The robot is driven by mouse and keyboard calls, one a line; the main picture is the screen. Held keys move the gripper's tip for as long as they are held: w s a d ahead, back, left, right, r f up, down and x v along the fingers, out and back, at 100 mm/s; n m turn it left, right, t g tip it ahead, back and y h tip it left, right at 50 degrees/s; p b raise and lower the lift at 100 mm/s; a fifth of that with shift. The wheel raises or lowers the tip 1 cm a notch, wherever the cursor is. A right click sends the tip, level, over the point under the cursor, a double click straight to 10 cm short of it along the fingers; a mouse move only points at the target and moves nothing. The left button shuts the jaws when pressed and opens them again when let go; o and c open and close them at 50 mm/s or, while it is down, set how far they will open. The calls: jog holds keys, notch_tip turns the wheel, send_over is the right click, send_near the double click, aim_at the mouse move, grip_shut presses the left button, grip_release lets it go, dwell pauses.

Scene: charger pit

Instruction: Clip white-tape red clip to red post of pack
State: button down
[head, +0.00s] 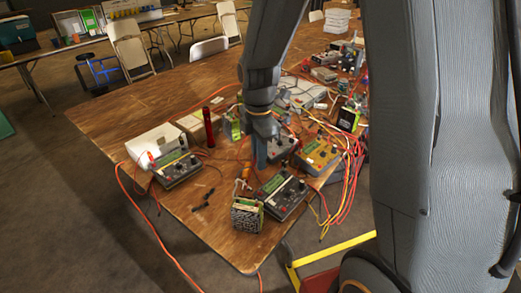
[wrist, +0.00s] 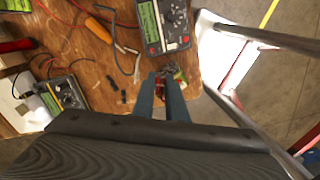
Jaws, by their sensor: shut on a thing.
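My gripper (head: 261,164) points down over the near part of the wooden table, behind the front dark charger in the head view. In the wrist view its two blue-grey fingers (wrist: 160,80) are close together, shut on a small reddish thing that looks like a clip. The fingers mostly hide it, and I cannot make out white tape on it. The pack (head: 247,215), a small black-and-white patterned block with a green top, stands near the table's front edge. In the wrist view it is partly hidden just beyond the fingertips (wrist: 181,75). I cannot pick out its red post.
The front dark charger (head: 280,195) stands right of the pack; another dark charger (head: 178,168) is at the left. A yellow charger (head: 318,152) and tangled cables lie at the right. A red cylinder (head: 208,127) stands upright behind. Small black pieces (head: 203,198) lie left of the pack.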

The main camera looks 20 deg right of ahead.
jog(key=s+a+m+p, duration=0.2)
jog(key=s+m+p, duration=0.2)
jog(key=m, duration=0.5)
jog(key=shift+s+a+m+p, duration=0.2)
jog(key=shift+s+m+p, duration=0.15)
jog(key=shift+s, duration=0.8)
jog(key=shift+f, duration=0.25)
jog(key=shift+f+b, duration=2)
jog(key=shift+f, duration=1.3)
jog(key=shift+f+p, duration=0.2)
jog(key=shift+p, duration=0.25)
jog(key=c, duration=1.7)
grip_release()
jog(key=shift+o, duration=1.1)
